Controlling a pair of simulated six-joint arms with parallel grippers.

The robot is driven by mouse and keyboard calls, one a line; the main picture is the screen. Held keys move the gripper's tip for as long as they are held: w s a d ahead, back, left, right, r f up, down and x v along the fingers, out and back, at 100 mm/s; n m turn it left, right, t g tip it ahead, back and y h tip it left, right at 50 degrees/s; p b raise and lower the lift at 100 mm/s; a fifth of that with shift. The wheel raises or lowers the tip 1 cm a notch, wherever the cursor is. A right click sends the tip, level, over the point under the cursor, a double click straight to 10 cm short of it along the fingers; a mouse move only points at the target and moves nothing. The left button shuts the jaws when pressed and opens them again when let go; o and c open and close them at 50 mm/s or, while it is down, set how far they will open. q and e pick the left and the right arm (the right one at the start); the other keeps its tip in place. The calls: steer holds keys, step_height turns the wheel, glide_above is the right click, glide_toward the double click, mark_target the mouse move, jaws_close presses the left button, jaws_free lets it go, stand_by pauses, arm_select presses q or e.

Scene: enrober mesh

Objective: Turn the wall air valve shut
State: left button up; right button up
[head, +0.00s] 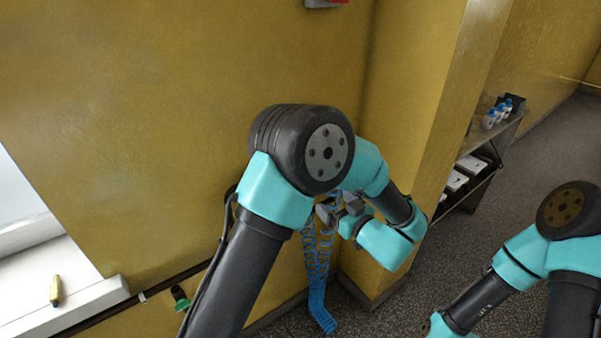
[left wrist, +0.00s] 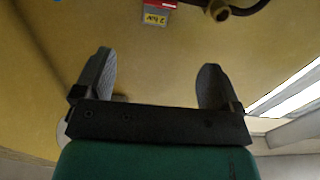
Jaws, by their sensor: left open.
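My left gripper (head: 334,209) is beside the yellow wall, partly behind my own arm. In the left wrist view its two grey fingers (left wrist: 155,72) are spread wide with nothing between them. Beyond the right finger, at the top edge of that view, a brass fitting (left wrist: 218,11) joins a dark pipe on the wall. It may be part of the air valve; its handle cannot be made out. I cannot pick out the valve in the head view, where my arm covers part of the wall. My right gripper is out of view.
A blue coiled hose (head: 318,275) hangs down the wall behind my left arm. A red and grey sign (left wrist: 157,16) is on the wall. A white ledge (head: 70,295) holds a yellow object (head: 55,291). A shelf (head: 470,175) stands right of the wall corner.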

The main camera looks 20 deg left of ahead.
arm_select(q)
steer(key=x, duration=1.7)
steer(key=shift+w+a, duration=0.15)
steer(key=shift+w, duration=0.05)
steer(key=shift+c, duration=0.2)
steer(key=shift+f, duration=0.1)
steer(key=c, duration=0.9)
